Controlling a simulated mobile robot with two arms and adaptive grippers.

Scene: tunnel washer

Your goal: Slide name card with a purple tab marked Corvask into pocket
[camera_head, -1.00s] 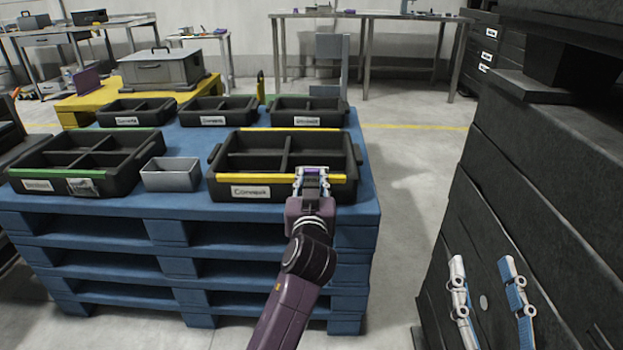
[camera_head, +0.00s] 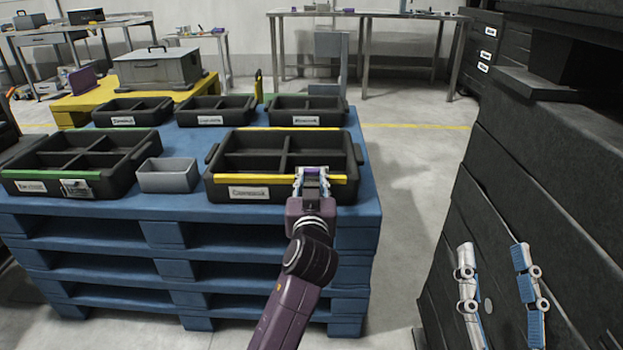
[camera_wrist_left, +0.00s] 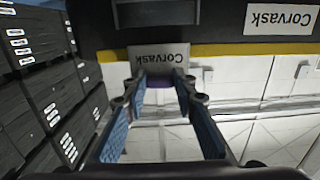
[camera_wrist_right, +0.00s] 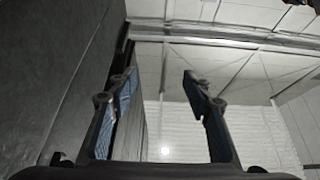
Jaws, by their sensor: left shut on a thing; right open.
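My left gripper (camera_head: 312,176) is shut on the name card, with a purple tab (camera_head: 314,170) showing between its fingertips. In the left wrist view the card (camera_wrist_left: 158,58) reads Corvask and overlaps the yellow strip (camera_wrist_left: 225,50) and dark front wall of a tray. That tray (camera_head: 215,165) is black with a yellow front rim and a white label (camera_head: 249,192); the label reads Corvask in the left wrist view (camera_wrist_left: 280,18). The card is right of this label in the head view. I cannot tell whether it touches a pocket. My right gripper (camera_head: 497,285) is open and empty.
A grey bin (camera_head: 168,180) and a green-rimmed tray (camera_head: 90,160) stand left of the yellow-rimmed tray on the blue pallet stack (camera_head: 240,262). Several smaller trays (camera_head: 306,110) stand behind. A dark block (camera_head: 560,190) rises at right, close to my right gripper.

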